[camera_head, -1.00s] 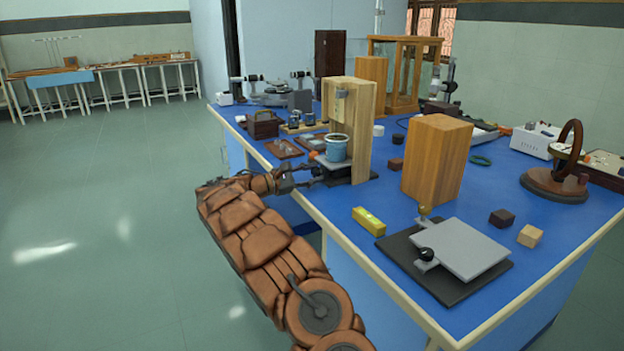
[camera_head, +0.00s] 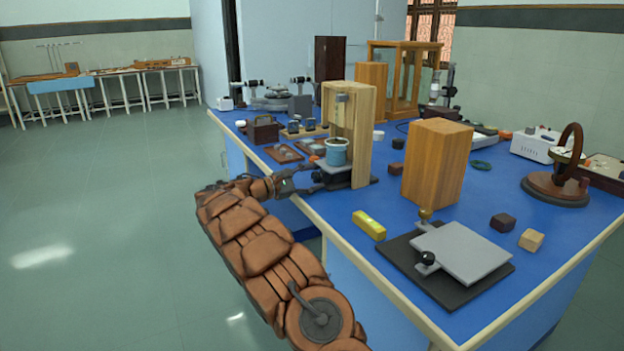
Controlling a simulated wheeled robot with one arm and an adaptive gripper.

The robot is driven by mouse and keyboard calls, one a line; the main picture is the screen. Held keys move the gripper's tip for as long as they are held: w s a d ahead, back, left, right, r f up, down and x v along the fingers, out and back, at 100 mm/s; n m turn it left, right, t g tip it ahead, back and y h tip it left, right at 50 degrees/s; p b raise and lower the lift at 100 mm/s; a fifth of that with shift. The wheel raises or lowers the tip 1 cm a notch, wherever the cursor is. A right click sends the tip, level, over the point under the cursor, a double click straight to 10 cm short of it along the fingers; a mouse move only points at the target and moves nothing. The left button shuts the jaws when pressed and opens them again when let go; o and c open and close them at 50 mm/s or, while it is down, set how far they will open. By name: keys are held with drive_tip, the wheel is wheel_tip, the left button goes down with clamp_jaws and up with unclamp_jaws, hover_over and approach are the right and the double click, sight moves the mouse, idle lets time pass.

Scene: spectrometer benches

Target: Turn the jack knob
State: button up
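A small lab jack with a grey top plate (camera_head: 345,170) stands on a dark base inside a tall wooden frame (camera_head: 362,140) near the left edge of the blue bench. A blue pot (camera_head: 337,152) sits on the plate. My gripper (camera_head: 318,181) is at the jack's left side, low by the bench edge, with its dark fingers pointing at the jack. The jack's knob is too small or hidden to make out there, and I cannot tell whether the fingers touch it. A second, larger jack (camera_head: 462,250) stands at the front, with a black knob (camera_head: 428,259) and a brass knob (camera_head: 425,214).
A wooden block (camera_head: 437,163) stands between the two jacks. A yellow level (camera_head: 369,225) lies near the bench's left edge. Small dark and light cubes (camera_head: 531,240) lie at the right. Slides and small instruments lie behind my gripper. The floor at the left is clear.

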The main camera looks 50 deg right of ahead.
drive_tip(key=shift+n+p, duration=0.3)
drive_tip(key=shift+r+n+p, duration=0.1)
drive_tip(key=shift+n+p, duration=0.6)
drive_tip(key=shift+p, duration=0.05)
drive_tip(key=n+p, duration=0.2)
drive_tip(key=n, duration=0.2)
drive_tip(key=shift+p, duration=0.35)
drive_tip(key=v, duration=0.8)
drive_tip(key=s+a+r+m+y+p, duration=0.3)
drive_tip(key=s+a+r+y+p, duration=0.1)
drive_tip(key=s, duration=0.6)
drive_tip(key=s+a+r+m+y+p, duration=0.3)
drive_tip(key=s+a+r+p, duration=0.4)
drive_tip(key=s+r, duration=0.3)
drive_tip(key=shift+s+a+m+y, duration=0.4)
drive_tip(key=shift+s+a+m, duration=0.2)
drive_tip(key=shift+s+a, duration=0.25)
drive_tip(key=shift+r, duration=0.15)
